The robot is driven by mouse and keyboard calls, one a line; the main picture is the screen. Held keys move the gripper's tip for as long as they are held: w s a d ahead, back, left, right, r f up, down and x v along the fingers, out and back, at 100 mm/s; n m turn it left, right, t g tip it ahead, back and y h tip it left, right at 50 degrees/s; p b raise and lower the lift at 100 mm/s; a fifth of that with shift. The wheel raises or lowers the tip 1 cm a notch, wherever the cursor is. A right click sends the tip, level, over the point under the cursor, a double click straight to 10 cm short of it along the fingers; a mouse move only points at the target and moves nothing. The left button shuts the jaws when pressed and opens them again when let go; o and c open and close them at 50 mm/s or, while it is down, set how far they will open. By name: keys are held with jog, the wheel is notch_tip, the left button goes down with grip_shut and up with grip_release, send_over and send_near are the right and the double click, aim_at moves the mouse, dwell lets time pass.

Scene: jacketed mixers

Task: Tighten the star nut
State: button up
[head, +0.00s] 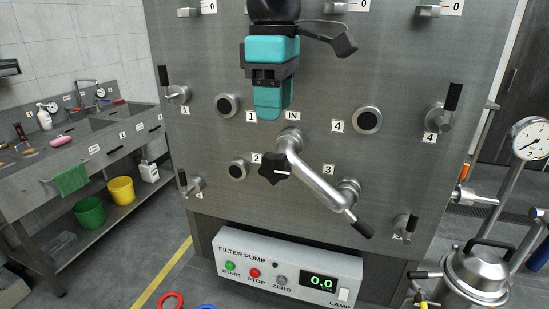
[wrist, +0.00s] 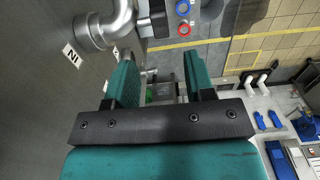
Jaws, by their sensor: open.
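The black star nut (head: 274,168) with a white line on its face sits on the metal elbow of the pipe (head: 315,180), below the IN label. The pipe runs from the IN port down to the port near label 3. My teal gripper (head: 271,110) is above the star nut and apart from it, in front of the panel beside the IN label. In the wrist view its two fingers (wrist: 162,80) are spread with nothing held between them. The pipe elbow (wrist: 105,28) shows there at upper left, with a dark part beside it that may be the star nut.
The steel panel (head: 330,110) carries capped ports and black-handled clamps. The filter pump box (head: 287,265) reads 0.0 below. A pressure gauge (head: 531,138) and a steel vessel (head: 475,275) stand at right. A sink bench (head: 90,140) is at left.

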aim_at(275, 153)
notch_tip(275, 153, down, 10)
jog(key=shift+f+p, duration=0.1)
jog(key=shift+p, duration=0.65)
jog(key=shift+c, duration=0.5)
grip_shut()
jog(key=shift+b, duration=0.35)
